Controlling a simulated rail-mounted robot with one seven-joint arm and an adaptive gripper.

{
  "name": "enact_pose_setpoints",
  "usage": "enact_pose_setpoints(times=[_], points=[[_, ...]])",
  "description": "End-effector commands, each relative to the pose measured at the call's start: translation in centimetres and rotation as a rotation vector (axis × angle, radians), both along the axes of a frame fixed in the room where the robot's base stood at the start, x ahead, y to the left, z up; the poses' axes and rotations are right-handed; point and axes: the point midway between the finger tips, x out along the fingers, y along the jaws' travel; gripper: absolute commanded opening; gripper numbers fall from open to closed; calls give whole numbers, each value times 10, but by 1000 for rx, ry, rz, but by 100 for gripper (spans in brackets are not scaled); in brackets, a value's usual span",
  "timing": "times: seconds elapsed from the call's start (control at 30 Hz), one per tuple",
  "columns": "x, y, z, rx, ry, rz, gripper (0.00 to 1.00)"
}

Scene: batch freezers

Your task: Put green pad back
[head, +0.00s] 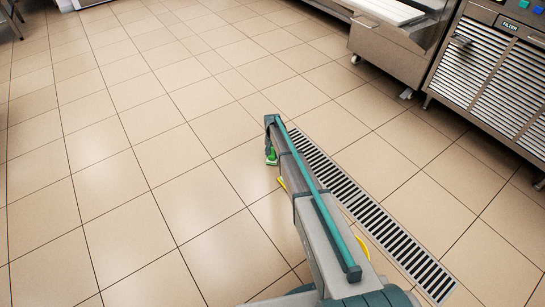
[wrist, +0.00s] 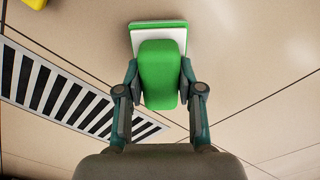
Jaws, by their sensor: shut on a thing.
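My gripper (wrist: 160,88) is shut on a green pad in the wrist view. The pad has a green block-like grip (wrist: 159,72) between the two fingers and a white layer with a green far edge (wrist: 157,25) beyond it. In the head view only a small part of the green pad (head: 271,157) shows beside the end of my arm; the arm hides most of the gripper. The tiled floor lies below the pad, and the pad appears held above it. The place where the pad belongs cannot be made out.
A long slotted floor drain (head: 375,215) runs to the right of my arm. A steel cabinet with a louvred front marked FILTER (head: 495,75) and a wheeled steel unit (head: 390,50) stand at the upper right. The tiled floor (head: 110,150) at the left is clear.

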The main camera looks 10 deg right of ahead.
Motion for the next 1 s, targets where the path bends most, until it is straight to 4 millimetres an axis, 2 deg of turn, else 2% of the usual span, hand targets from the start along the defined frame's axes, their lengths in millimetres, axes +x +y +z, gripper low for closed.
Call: enact_pose_setpoints(times=[0.03, 0.43, 0.47, 0.6, 1.0], points=[[0, 0, -5, 0, -1, 0, 4], [0, 0, -6, 0, 0, 0, 4], [0, 0, -6, 0, -1, 0, 42], [0, 0, -6, 0, 0, 0, 62], [-1, 0, -3, 0, -1, 0, 62]])
